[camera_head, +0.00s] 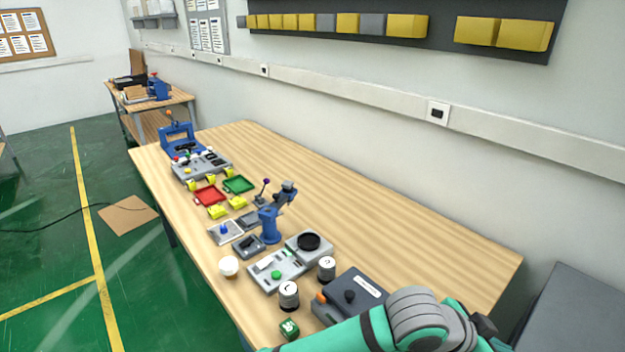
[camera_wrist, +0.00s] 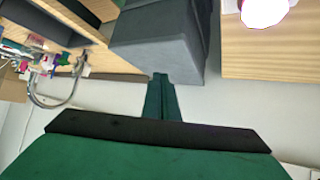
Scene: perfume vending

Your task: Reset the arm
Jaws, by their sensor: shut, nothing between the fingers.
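My gripper (camera_wrist: 160,77) shows in the wrist view, its two dark green fingers together and nothing between them. It is clear of the things around it, in front of a grey block-like cabinet (camera_wrist: 155,35). In the head view my green and grey arm reaches across the bottom right. My gripper cannot be made out there.
The long wooden table (camera_head: 440,250) carries a dark grey box (camera_head: 365,288), two white-topped cylinders, a green cube (camera_head: 289,329), a white ball (camera_head: 228,266), a blue stand (camera_head: 269,226) and red and green trays. The table's right rear part is bare. A grey cabinet (camera_head: 575,310) stands at right.

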